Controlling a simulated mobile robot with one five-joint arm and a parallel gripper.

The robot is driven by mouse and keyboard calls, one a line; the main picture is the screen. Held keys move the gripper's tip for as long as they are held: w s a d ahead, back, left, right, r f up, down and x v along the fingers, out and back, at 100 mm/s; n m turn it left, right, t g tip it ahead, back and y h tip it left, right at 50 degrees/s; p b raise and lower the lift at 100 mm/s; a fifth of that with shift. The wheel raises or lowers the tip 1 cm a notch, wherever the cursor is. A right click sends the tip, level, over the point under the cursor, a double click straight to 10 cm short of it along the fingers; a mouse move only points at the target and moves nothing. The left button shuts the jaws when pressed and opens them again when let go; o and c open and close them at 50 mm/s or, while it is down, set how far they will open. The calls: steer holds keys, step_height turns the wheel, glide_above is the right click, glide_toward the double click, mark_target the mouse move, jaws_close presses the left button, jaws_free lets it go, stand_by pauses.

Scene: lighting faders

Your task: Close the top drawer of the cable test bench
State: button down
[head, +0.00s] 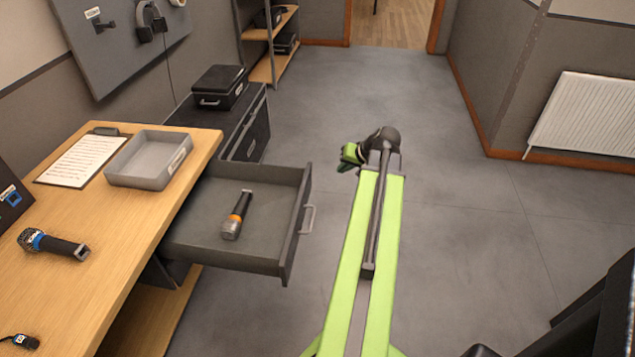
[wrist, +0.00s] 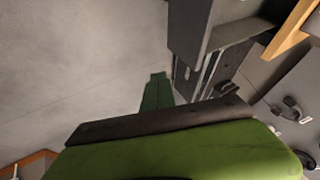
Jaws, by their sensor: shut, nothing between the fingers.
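The top drawer (head: 292,222) of the cable test bench (head: 160,150) is pulled out to the right, with its handle (head: 308,219) on the front. A microphone with a grey and orange body (head: 236,216) lies inside it. My gripper (head: 350,154) is to the right of the drawer front and apart from it, beyond the handle in the head view. It is shut and empty. In the wrist view the green gripper fingers (wrist: 157,92) point over the bare floor, and the dark drawer (wrist: 205,35) shows at upper right.
A grey tray (head: 150,160), a sheet on a clipboard (head: 80,160) and a blue-ringed microphone (head: 53,244) lie on the bench top. A dark cabinet with a black case (head: 219,87) stands behind. The floor (head: 470,230) to the right is clear.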

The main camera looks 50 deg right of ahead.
steer(key=w+a+f+b, duration=0.1)
steer(key=w+f+b, duration=0.7)
steer(key=w, duration=0.1)
steer(key=shift+w+a, duration=0.25)
steer(key=shift+a, duration=0.05)
